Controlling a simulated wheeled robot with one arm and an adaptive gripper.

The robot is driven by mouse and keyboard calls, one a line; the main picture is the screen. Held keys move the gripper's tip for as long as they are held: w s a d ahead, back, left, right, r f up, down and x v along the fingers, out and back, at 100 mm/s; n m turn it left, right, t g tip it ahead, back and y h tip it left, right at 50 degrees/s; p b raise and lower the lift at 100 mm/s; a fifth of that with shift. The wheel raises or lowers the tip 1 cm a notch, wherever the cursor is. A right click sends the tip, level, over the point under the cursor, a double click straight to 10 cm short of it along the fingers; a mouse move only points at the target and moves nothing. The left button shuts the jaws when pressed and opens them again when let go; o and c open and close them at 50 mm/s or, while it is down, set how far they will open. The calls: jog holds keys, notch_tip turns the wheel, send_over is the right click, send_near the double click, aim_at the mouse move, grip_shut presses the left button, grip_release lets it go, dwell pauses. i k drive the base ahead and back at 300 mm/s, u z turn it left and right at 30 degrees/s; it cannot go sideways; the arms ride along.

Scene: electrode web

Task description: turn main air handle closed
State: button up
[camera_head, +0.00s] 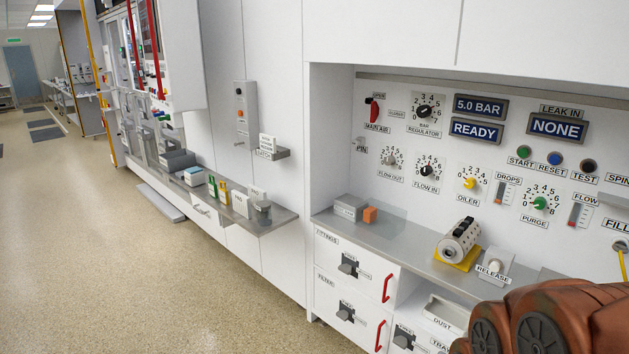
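The main air handle (375,109) is a small red lever on the white panel, above the MAIN AIR label (377,127). It stands roughly upright, just below the OPEN label (379,95). The CLOSED label (397,114) is to its right, and the lever does not point at it. A brown, rounded part of my arm fills the lower right corner. My gripper's fingers are not in view, and nothing touches the handle.
The bar regulator dial (425,111) is right of the handle; displays read 5.0 BAR (480,107) and READY (475,129). Open floor (130,270) lies left.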

aim_at(375, 111)
jog(key=u, duration=0.45)
jog(key=i, duration=2)
jog(key=u, duration=0.35)
